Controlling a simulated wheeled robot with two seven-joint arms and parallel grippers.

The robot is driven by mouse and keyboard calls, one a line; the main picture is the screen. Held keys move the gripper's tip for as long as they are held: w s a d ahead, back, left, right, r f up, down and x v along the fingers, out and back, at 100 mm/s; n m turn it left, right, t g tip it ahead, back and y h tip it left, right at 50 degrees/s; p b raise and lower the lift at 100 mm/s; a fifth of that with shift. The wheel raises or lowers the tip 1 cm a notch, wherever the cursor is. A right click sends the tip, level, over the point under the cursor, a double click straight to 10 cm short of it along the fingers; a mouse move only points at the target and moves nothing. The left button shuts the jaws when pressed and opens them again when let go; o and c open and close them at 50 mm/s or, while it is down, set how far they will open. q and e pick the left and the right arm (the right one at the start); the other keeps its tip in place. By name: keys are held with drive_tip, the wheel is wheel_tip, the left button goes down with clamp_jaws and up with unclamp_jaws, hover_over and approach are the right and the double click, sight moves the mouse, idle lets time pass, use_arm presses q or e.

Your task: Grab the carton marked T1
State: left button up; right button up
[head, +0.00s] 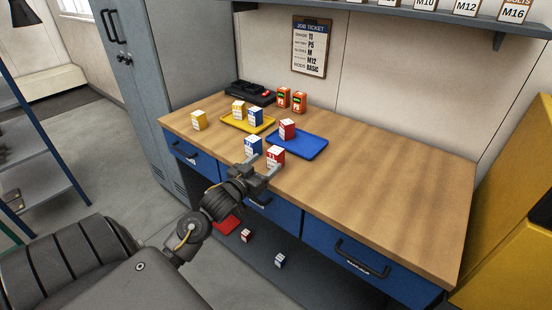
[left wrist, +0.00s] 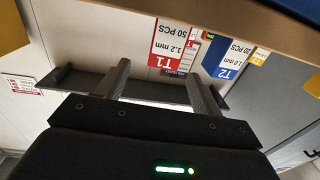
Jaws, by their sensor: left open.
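The carton marked T1 (left wrist: 173,45) is red and white and stands upside down in the left wrist view, just beyond my fingertips. In the head view the red carton (head: 276,157) by my left gripper (head: 265,168) appears to be this one, standing near the bench's front edge. My left gripper is open with nothing between its fingers, which also show in the left wrist view (left wrist: 160,80). A blue carton marked T2 (left wrist: 225,57) stands beside T1; it shows in the head view (head: 253,145) to its left. My right gripper is out of view.
A blue tray (head: 310,147) holds another red carton (head: 287,129). A yellow tray (head: 262,127) holds a yellow and a blue carton. A lone yellow carton (head: 199,120) stands at the left. Two orange items (head: 299,102) stand behind. The bench's right half (head: 400,185) is clear.

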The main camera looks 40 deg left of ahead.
sight(272, 158)
use_arm(q)
drive_tip(key=shift+w+a+f+p, duration=0.15)
drive_tip(key=shift+w+a+p, duration=0.1)
drive_tip(key=shift+w, duration=1)
drive_tip(key=shift+w+a+f+p, duration=0.15)
drive_tip(key=shift+w+p, duration=0.05)
drive_tip(key=shift+w, duration=1)
drive_tip(key=shift+w+a+f+p, duration=0.15)
drive_tip(key=shift+w+a+p, duration=0.1)
drive_tip(key=shift+w, duration=1)
drive_tip(key=c, duration=1.1)
